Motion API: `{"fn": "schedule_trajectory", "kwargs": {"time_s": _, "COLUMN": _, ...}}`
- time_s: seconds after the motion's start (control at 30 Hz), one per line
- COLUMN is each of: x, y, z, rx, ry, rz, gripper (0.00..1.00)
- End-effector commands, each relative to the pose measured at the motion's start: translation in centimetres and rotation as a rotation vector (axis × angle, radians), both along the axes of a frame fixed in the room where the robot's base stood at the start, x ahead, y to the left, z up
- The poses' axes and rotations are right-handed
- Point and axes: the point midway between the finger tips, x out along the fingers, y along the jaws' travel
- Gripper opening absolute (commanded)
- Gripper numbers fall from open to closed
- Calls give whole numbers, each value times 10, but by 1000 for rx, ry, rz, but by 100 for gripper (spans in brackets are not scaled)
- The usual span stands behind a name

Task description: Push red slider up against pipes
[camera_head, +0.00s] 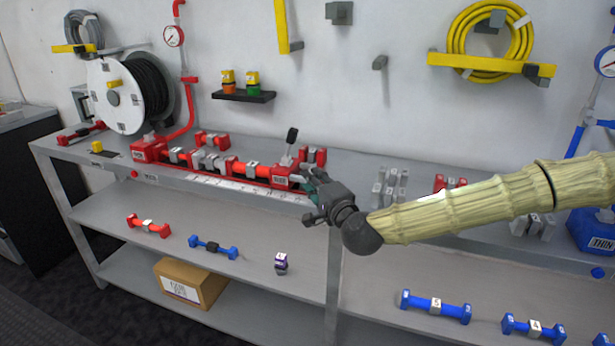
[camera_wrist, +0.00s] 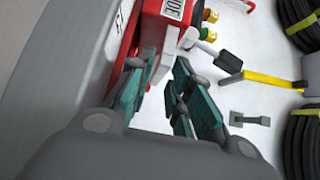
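The red slider (camera_head: 282,180) is a red block with a white label at the right end of a row of red pipes (camera_head: 250,171) on the bench top. A lever with a black handle (camera_head: 291,137) stands upright just behind it. In the wrist view the slider (camera_wrist: 172,22) is at the top centre, beyond my fingers. My gripper (camera_head: 312,193) is at the right side of the slider, very close to it. In the wrist view its teal-padded fingers (camera_wrist: 158,92) are apart with nothing held between them. Whether a finger touches the slider cannot be told.
A red end block (camera_head: 147,151) stands at the left end of the pipe row. Grey fittings (camera_head: 389,188) and another red part (camera_head: 450,183) sit to the right, near my arm. A small shelf (camera_head: 244,96) with bottles hangs behind. The lower shelf (camera_head: 190,222) holds loose pipes.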

Motion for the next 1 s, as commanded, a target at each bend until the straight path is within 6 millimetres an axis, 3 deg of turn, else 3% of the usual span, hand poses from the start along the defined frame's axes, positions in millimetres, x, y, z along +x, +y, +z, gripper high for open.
{"fn": "schedule_trajectory", "kwargs": {"time_s": 0.4, "x": -65, "y": -25, "z": 1, "rx": -1, "ry": -1, "rz": 2, "gripper": 21}}
{"fn": "schedule_trajectory", "kwargs": {"time_s": 0.6, "x": -78, "y": -30, "z": 1, "rx": -1, "ry": -1, "rz": 2, "gripper": 21}}
{"fn": "schedule_trajectory", "kwargs": {"time_s": 1.0, "x": -79, "y": -30, "z": 1, "rx": -1, "ry": -1, "rz": 2, "gripper": 21}}
